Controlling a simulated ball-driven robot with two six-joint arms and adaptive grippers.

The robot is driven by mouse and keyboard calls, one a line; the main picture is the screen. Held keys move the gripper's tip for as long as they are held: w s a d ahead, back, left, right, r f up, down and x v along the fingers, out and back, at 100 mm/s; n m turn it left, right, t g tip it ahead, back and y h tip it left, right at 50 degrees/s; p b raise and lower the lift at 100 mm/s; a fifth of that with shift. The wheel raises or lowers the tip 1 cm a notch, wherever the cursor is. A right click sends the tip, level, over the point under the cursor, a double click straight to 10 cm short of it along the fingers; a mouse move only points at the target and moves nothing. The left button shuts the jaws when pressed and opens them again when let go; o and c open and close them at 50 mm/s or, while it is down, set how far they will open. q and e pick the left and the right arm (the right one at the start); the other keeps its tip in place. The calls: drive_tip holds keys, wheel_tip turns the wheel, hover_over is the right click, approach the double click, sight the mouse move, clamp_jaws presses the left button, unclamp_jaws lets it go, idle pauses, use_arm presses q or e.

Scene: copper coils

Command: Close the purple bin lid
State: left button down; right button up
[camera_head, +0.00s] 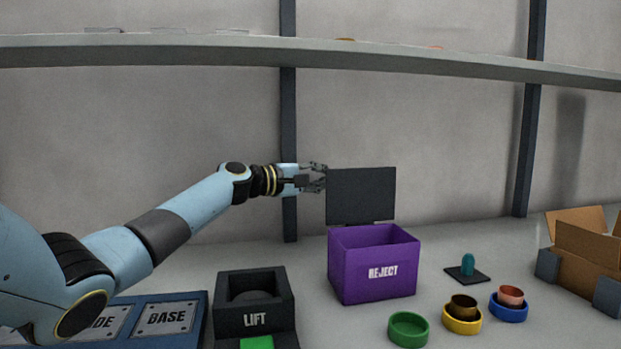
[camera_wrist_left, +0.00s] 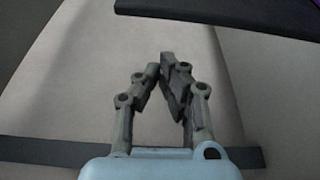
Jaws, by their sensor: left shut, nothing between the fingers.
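The purple bin (camera_head: 372,272), marked REJECT, stands on the table right of centre in the head view. Its dark lid (camera_head: 361,195) stands upright at the bin's back edge, so the bin is open and its inside looks empty. My left gripper (camera_head: 324,178) is shut and empty, at the lid's left edge near its upper part; I cannot tell whether they touch. In the left wrist view, the shut fingers (camera_wrist_left: 168,62) point at the pale wall, and a dark edge, probably the lid (camera_wrist_left: 230,14), crosses the top. My right gripper is out of view.
A black LIFT box (camera_head: 254,301) and a blue tray with labelled plates (camera_head: 168,319) stand left of the bin. Green (camera_head: 408,329), yellow (camera_head: 462,318) and blue (camera_head: 508,307) rings, a teal piece (camera_head: 467,265) and a cardboard box (camera_head: 585,255) lie to the right. A shelf (camera_head: 300,53) runs above.

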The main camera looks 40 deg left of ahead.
sight(343, 177)
use_arm(q)
drive_tip(key=d, duration=0.1)
drive_tip(key=d+p, duration=0.1)
drive_tip(key=d, duration=0.1)
drive_tip(key=d+p, duration=0.1)
drive_tip(key=shift+w+d+r, duration=0.15)
drive_tip(key=shift+w+d, duration=0.05)
drive_tip(key=shift+w, duration=0.05)
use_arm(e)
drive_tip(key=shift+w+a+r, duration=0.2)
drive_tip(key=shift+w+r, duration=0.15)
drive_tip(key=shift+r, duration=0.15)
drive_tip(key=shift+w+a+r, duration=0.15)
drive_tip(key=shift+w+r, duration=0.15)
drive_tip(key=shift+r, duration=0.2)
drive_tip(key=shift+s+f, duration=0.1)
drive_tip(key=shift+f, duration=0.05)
